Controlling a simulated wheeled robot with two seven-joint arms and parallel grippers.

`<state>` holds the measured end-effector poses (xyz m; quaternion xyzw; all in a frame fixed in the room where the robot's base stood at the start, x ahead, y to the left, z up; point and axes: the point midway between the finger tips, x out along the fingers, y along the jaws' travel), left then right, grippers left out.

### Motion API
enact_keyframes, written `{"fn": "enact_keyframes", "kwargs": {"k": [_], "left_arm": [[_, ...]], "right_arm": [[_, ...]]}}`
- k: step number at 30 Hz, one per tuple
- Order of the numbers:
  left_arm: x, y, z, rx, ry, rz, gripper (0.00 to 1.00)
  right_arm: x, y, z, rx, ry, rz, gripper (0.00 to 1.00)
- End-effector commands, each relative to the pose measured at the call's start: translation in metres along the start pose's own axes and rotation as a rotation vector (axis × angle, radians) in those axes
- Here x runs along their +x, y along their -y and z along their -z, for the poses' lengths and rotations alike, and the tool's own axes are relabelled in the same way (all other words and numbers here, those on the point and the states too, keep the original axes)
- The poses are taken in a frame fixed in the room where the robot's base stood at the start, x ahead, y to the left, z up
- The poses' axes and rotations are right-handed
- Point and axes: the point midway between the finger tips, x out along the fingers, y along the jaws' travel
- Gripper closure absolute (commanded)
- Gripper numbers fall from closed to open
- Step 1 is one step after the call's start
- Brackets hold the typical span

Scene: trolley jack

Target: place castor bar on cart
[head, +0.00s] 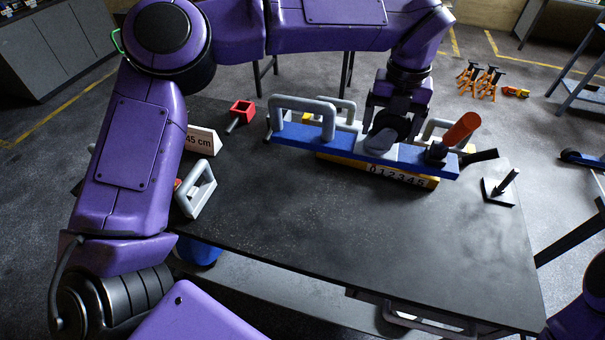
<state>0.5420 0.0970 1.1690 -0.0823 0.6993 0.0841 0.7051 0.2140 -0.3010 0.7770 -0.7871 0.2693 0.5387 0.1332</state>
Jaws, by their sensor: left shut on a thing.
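The castor bar, as I take it, is the long blue bar (300,136) with grey loop handles, lying across the back of the dark table. My left gripper (385,122) comes down from above onto its middle and is shut on it; its fingertips are mostly hidden. A rounded grey and dark part sits at the grip. An orange handle (461,130) with a black foot stands at the bar's right end. A yellow strip with numbers (400,175) shows just below the bar; whether they touch is unclear. I cannot single out the cart. My right gripper is out of view.
On the dark table (350,225) are a red block (242,111), a white "45 cm" sign (202,140), a grey handle piece (197,190) and a black plate with a post (499,188). The table's front middle is clear. Orange stands (480,80) are on the floor behind.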

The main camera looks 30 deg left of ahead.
Motion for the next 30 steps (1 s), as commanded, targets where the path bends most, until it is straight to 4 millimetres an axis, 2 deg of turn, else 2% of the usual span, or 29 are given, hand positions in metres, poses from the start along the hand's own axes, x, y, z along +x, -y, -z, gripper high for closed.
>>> {"fn": "enact_keyframes", "kwargs": {"k": [10, 21, 24, 30], "left_arm": [[0.038, 0.002, -0.001, 0.003, 0.001, 0.001, 0.99], [0.093, 0.001, -0.001, -0.001, 0.001, 0.002, 0.99], [0.101, 0.001, -0.001, -0.001, 0.002, 0.002, 0.99], [0.1, -0.001, -0.002, -0.001, 0.001, 0.002, 0.99]], "right_arm": [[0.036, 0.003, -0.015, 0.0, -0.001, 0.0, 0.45], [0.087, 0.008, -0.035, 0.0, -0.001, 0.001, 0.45], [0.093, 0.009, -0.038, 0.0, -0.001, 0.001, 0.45], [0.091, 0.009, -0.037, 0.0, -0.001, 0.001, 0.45]]}}
